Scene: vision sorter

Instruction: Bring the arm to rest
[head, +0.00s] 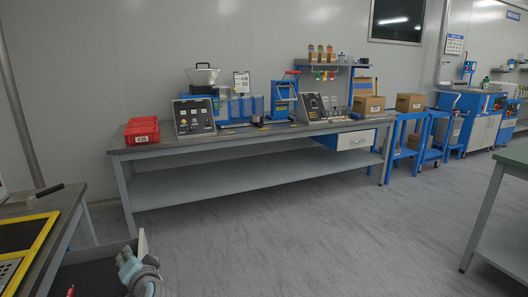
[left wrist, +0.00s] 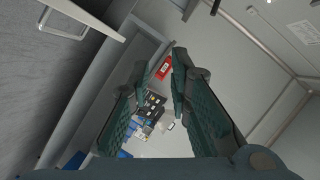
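My left gripper (left wrist: 161,66) shows in the left wrist view with its two dark green fingers apart. Nothing is held between them; only the distant room shows through the gap. In the head view a grey and light-blue part of my left arm shows at the bottom edge, left of centre, low over the floor and beside the near-left table. The fingers cannot be made out clearly there. My right gripper is in neither view.
A long workbench (head: 250,171) by the wall bears red bins (head: 141,131) and several machines. A dark-topped table (head: 64,202) with a yellow-edged tray (head: 37,243) stands at near left. Another table (head: 513,206) stands at right. The floor (head: 300,235) between is clear.

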